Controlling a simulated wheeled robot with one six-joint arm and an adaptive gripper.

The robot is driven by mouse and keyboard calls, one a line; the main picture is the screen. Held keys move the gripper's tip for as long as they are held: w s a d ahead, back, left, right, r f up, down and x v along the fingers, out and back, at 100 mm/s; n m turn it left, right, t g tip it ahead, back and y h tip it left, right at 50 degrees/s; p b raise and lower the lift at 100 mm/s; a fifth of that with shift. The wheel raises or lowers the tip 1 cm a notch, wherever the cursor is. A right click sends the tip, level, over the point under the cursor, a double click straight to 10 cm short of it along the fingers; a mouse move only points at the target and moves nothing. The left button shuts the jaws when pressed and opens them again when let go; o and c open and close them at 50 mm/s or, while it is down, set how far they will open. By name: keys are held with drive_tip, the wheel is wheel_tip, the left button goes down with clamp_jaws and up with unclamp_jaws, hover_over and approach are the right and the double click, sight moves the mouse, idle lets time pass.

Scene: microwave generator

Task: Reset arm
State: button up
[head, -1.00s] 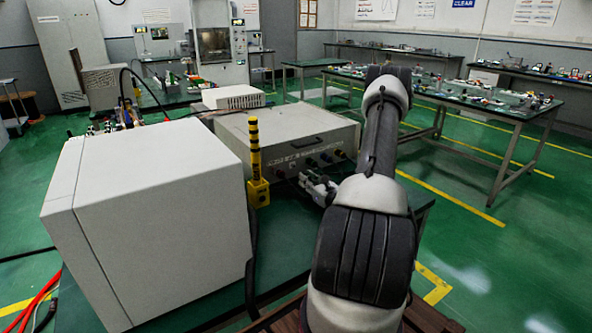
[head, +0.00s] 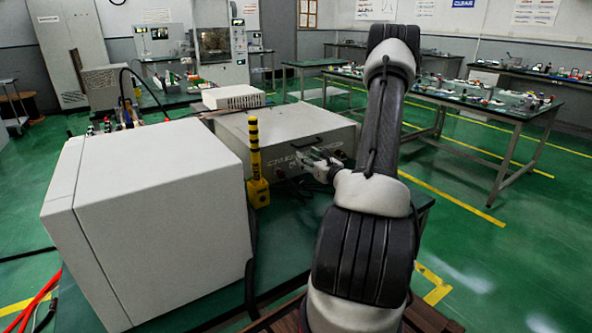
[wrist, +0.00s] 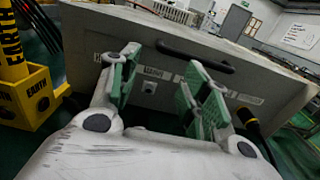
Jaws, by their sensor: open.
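My gripper (head: 318,160) is in front of the front panel of a grey generator box (head: 272,128) on the green table. In the wrist view, its two green-padded fingers (wrist: 160,88) stand apart with nothing between them. Behind them are the generator's panel (wrist: 95,45), a dark handle (wrist: 195,56) and small labels and knobs. Whether the fingertips touch the panel cannot be told. My arm hides the generator's right end in the head view.
A large white microwave-like box (head: 150,215) stands at the left front. A yellow post marked EARTH (head: 254,160) stands between it and the generator, and also shows in the wrist view (wrist: 22,80). Tables with parts (head: 480,105) stand at the back right, with green floor between.

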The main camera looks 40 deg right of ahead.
drive_tip(key=shift+r, duration=0.5)
